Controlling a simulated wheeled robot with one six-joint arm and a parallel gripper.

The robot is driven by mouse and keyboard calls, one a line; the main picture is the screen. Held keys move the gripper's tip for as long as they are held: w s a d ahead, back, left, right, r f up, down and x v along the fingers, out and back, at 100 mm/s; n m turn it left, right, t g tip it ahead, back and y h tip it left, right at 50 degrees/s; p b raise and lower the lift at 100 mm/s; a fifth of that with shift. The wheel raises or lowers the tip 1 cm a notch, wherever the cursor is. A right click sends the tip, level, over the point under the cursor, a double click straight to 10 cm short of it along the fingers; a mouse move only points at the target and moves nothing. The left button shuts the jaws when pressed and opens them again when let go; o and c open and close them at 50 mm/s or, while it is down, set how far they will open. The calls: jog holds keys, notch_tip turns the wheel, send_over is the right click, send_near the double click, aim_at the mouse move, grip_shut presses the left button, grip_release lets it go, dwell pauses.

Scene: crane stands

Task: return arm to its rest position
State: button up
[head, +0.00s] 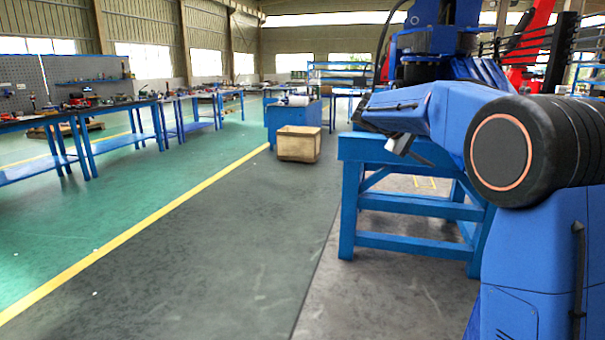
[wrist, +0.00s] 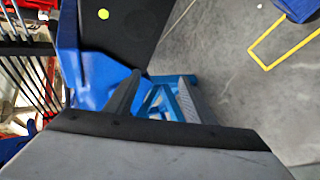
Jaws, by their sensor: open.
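My arm stretches from the right edge toward the middle in the head view, with a blue link and a large black joint. My gripper (head: 405,147) is at its far end, small and partly hidden by the arm, in front of a blue steel stand (head: 347,205). In the wrist view my gripper (wrist: 158,97) shows two fingers spread apart, one dark and one grey and ridged. Nothing is held between them. Blue steel parts of a stand (wrist: 165,88) show beyond the fingers; I cannot tell whether they touch.
A cardboard box (head: 299,144) stands on the floor beside a blue cabinet (head: 285,118). Workbenches (head: 97,122) line the left. A yellow line (head: 150,228) crosses open floor. A yellow floor marking (wrist: 262,62) shows in the wrist view. Red machinery (head: 529,38) stands at the back right.

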jog(key=s+a+f+y, duration=0.1)
jog(key=s+f+y, duration=0.25)
jog(key=s, duration=1.05)
jog(key=s+a+f+y, duration=0.25)
jog(key=s+f, duration=0.25)
jog(key=s, duration=0.9)
jog(key=s+a+f+m+t+y, duration=0.1)
jog(key=s+a+f+y, duration=0.2)
jog(key=s+f, duration=0.4)
jog(key=s+a+f+m+t+y, duration=0.1)
jog(key=s+a+f+y, duration=0.2)
jog(key=s+f, duration=0.4)
jog(key=s+a, duration=0.1)
jog(key=s, duration=0.5)
jog(key=shift+s+a+f, duration=0.25)
jog(key=shift+a, duration=0.05)
